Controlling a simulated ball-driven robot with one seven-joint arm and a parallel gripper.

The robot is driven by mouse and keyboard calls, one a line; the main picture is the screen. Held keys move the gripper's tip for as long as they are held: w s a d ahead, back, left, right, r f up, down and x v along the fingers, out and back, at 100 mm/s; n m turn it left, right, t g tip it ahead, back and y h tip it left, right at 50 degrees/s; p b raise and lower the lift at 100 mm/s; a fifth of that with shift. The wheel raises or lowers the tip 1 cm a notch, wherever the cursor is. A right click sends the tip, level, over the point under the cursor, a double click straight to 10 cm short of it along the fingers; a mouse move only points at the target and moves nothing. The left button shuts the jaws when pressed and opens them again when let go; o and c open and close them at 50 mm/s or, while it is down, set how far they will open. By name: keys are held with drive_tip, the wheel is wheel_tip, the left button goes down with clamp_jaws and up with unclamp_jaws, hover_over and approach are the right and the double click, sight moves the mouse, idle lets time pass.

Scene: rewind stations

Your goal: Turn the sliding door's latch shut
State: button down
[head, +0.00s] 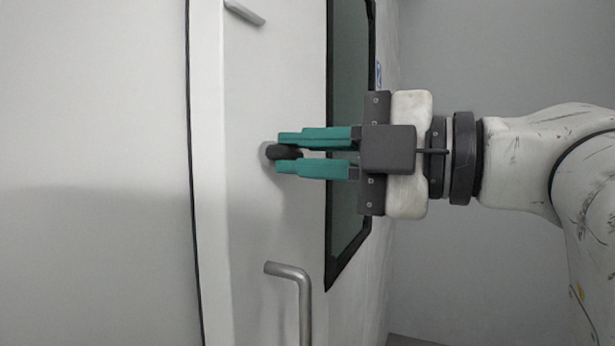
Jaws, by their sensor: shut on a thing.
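The sliding door (255,220) is a pale panel in the middle of the head view, with a dark-framed window on its right. The latch (283,153) is a dark knob on a round grey base at the door's upper middle. My gripper (288,153) comes in from the right, its two teal fingers level, one above and one below the knob. The fingers are shut on the latch knob. The fingertips cover part of the knob, and how far the latch is turned cannot be told.
A grey bar handle (303,300) stands out from the door below my gripper. Another grey handle piece (245,13) is at the top. The dark window frame (350,255) lies behind my fingers. A plain pale wall panel (95,170) fills the left.

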drive_tip(key=shift+f+n+b, duration=0.15)
drive_tip(key=shift+n+b, duration=0.4)
drive_tip(key=shift+n, duration=0.55)
drive_tip(key=c, duration=1.1)
unclamp_jaws()
drive_tip(key=shift+d, duration=0.1)
drive_tip(key=v, duration=1)
drive_tip(key=shift+s+d, duration=0.2)
drive_tip(key=shift+d, duration=0.1)
